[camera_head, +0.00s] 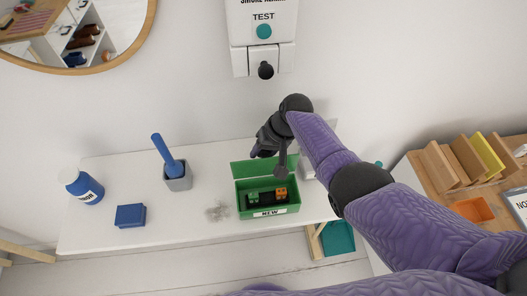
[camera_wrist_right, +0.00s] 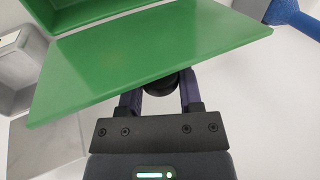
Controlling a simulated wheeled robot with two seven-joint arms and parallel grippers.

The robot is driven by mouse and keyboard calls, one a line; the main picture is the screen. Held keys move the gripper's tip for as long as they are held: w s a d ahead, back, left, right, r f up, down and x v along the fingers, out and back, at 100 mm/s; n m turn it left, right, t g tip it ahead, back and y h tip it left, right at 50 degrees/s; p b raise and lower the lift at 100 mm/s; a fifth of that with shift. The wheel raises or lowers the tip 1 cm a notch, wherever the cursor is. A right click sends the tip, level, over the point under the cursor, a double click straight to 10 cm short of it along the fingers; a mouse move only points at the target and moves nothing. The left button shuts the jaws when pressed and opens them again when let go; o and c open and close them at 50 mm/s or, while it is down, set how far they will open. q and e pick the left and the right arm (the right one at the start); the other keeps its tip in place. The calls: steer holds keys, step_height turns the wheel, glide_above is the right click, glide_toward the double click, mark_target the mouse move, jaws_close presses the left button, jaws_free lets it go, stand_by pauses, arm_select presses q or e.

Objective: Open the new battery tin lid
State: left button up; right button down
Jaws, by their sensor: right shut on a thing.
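The green battery tin (camera_head: 267,212) with a "NEW" label stands on the white desk. Its lid (camera_head: 245,173) is raised at the back edge, so the tin is open. Inside are green and orange batteries (camera_head: 280,192) in a dark holder. My right gripper (camera_head: 262,150) is just behind the raised lid. In the right wrist view the lid (camera_wrist_right: 150,50) fills much of the picture and part of the tin (camera_wrist_right: 90,8) shows behind it. There my right gripper (camera_wrist_right: 160,92) is shut on the lid's round black knob (camera_wrist_right: 158,84). My left gripper is out of view.
A grey cup (camera_head: 178,181) with a blue-handled tool (camera_head: 162,150), a blue box (camera_head: 130,215) and a blue bottle (camera_head: 82,187) stand left on the desk (camera_head: 110,240). A wall device with a "TEST" button (camera_head: 264,31) hangs above. A wooden shelf (camera_head: 440,190) is at right.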

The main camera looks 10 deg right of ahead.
steer(key=shift+c, duration=1.4)
jaws_free()
steer(key=shift+f, duration=0.1)
steer(key=p+v, duration=0.4)
steer(key=v, duration=0.6)
